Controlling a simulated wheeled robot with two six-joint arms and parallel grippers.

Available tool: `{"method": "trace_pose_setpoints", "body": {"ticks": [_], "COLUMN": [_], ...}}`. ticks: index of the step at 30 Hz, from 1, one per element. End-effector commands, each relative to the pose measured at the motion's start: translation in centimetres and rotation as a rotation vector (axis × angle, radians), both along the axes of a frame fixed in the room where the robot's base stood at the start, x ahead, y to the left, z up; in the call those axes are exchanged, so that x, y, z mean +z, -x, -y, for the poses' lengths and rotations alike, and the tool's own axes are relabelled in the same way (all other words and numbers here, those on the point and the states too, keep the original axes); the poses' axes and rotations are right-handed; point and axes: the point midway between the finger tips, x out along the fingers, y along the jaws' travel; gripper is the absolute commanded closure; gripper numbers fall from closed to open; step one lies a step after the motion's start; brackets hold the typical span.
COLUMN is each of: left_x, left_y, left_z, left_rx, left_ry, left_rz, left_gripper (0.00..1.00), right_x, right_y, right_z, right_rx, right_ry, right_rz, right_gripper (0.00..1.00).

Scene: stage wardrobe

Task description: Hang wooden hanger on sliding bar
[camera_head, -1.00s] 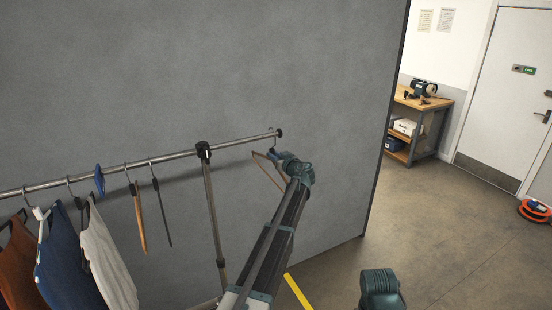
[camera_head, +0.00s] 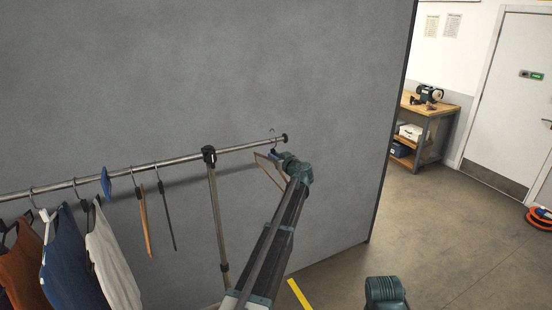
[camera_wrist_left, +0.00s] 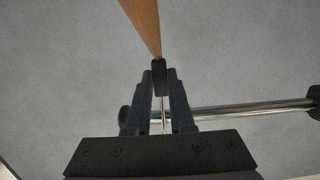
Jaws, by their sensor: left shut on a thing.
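The wooden hanger (camera_head: 268,170) is a thin brown triangular frame near the right end of the sliding bar (camera_head: 240,148). My left gripper (camera_head: 283,157) is shut on it just below the bar's end. The hanger's thin metal hook (camera_head: 271,130) shows slightly above the bar in the head view; I cannot tell whether it touches the bar. In the left wrist view, my left gripper's fingers (camera_wrist_left: 160,80) close on a dark piece at the hanger's middle, with the wooden arm (camera_wrist_left: 142,20) running upward. The bar (camera_wrist_left: 255,108) passes behind the fingers. My right gripper is not in view.
A blue hanger (camera_head: 105,184), a wooden hanger (camera_head: 145,220) and a dark one (camera_head: 167,215) hang left of the rack's post (camera_head: 217,215). Several garments (camera_head: 65,250) hang farther left. A grey wall (camera_head: 250,70) stands behind. A workbench (camera_head: 430,108) is far right.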

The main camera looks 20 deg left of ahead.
Motion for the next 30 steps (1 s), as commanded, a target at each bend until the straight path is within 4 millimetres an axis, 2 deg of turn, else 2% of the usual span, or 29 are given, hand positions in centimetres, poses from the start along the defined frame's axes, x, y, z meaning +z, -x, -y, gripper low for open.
{"method": "trace_pose_setpoints", "body": {"ticks": [14,30], "left_x": [-0.1,-1.5], "left_y": [-0.1,-0.1], "left_z": [-0.2,-0.2], "left_rx": [0.000,0.000], "left_ry": [0.000,0.000], "left_rz": [0.000,0.000], "left_gripper": [1.00,1.00], "right_x": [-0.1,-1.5], "right_y": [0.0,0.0], "right_z": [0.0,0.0], "right_rx": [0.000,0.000], "right_ry": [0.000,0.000], "right_rz": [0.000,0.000], "right_gripper": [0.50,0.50]}}
